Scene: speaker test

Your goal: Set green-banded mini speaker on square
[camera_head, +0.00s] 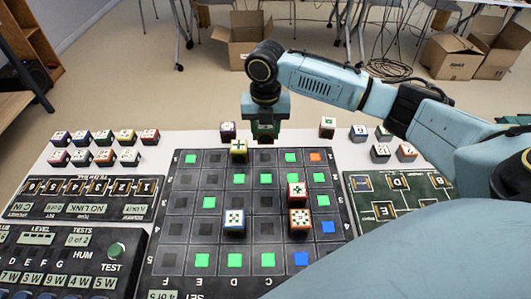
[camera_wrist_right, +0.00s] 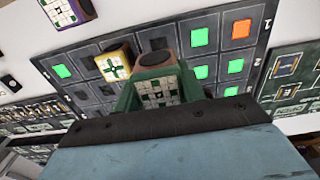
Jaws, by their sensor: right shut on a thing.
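My right gripper (camera_head: 265,134) hangs above the far edge of the dark square grid board (camera_head: 158,255). In the head view the fingers hide most of the held speaker. It is just behind the board's far row, right of a yellow-banded speaker (camera_head: 238,150). The board has dark squares and lit squares in green, orange and blue. My left gripper is not in view.
Red-banded (camera_head: 296,191), blue-banded (camera_head: 234,220) and orange-banded (camera_head: 300,220) speakers stand on the board. Several more stand at the left. Control panels (camera_head: 75,262) flank the board.

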